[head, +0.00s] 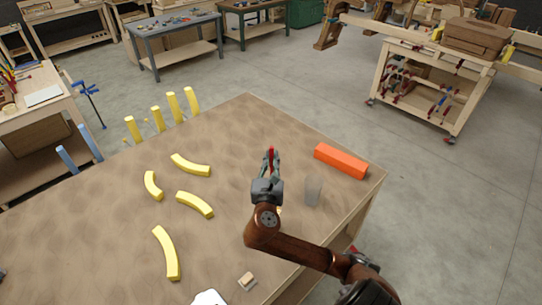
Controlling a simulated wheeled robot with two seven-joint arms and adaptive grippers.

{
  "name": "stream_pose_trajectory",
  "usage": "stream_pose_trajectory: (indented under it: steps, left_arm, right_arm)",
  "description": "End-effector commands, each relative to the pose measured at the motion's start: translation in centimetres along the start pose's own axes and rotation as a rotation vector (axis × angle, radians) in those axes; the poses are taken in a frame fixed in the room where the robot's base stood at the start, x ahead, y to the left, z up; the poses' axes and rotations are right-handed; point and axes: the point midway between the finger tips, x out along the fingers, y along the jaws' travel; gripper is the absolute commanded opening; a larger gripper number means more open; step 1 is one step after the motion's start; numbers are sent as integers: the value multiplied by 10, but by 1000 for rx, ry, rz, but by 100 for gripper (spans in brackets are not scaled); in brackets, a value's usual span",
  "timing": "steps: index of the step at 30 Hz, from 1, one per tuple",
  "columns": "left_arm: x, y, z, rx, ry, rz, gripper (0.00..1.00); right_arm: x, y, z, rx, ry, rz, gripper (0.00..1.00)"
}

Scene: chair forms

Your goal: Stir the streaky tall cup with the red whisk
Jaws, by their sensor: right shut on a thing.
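My right gripper (270,160) is over the brown table, with its arm coming in from the lower right. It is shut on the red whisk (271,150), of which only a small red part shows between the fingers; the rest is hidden. A grey tall cup (314,191), perhaps the streaky one, stands upright on the table just right of my gripper, apart from it. What is inside the cup cannot be seen. My left gripper is not in view.
Several curved yellow pieces (190,165) lie on the left part of the table (110,230). An orange block (341,161) lies near the right edge. A small tan block (247,281) and a white object (209,298) are at the front. Yellow posts (173,106) stand along the far left edge.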

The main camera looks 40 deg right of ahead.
Motion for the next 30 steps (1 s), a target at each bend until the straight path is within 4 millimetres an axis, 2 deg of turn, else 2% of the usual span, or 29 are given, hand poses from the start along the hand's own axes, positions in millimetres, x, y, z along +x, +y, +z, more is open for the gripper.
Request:
stream_pose_trajectory:
  steps: [15, 30]
  left_arm:
    - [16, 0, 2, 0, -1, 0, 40]
    - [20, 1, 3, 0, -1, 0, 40]
  right_arm:
    - [0, 0, -40, 0, 0, 1, 0]
    - [0, 0, -50, 1, -1, 2, 0]
